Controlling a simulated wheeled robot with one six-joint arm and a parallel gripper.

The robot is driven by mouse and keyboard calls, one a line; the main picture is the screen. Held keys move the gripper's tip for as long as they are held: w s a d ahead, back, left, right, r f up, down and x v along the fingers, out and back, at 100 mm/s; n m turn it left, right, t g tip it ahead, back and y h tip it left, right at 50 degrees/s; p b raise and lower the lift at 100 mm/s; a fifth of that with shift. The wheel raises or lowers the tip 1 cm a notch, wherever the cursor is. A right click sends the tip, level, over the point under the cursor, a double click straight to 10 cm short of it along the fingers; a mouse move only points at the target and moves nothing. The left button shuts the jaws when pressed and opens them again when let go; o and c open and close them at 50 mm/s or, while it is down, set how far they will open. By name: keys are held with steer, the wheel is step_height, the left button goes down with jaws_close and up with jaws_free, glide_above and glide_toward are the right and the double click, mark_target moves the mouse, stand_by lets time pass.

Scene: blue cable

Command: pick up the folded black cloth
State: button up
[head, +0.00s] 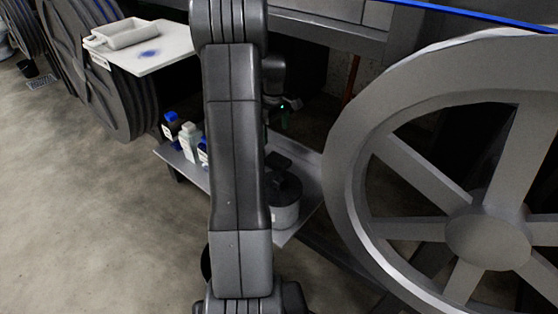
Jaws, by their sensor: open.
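My dark grey arm rises through the middle of the head view and hides part of the shelf. My gripper (289,106) shows small and dark just right of the arm, above the low metal shelf (308,207); it is open, and I see nothing held in it. A flat dark item (282,163) lies below the gripper on the shelf, apart from it. It may be the folded black cloth, but it is too dark and small to be sure.
Blue-capped bottles (188,140) stand on the shelf left of my arm. A dark-topped grey container (285,214) stands at its right. A large spoked wheel (480,215) fills the right. A white board (155,50) holds a tray (122,34).

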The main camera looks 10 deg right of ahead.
glide_above(277, 158)
steer(key=w, duration=0.1)
steer(key=f, duration=0.5)
steer(key=shift+a+f+b, duration=0.1)
steer(key=shift+a+b, duration=0.1)
steer(key=shift+b, duration=0.2)
steer(key=f, duration=0.2)
steer(key=s+f+b, duration=0.1)
steer(key=f, duration=0.1)
steer(key=shift+s+d+f, duration=0.15)
steer(key=shift+f, duration=0.55)
steer(key=shift+r, duration=0.1)
steer(key=shift+c, duration=0.5)
steer(key=c, duration=1)
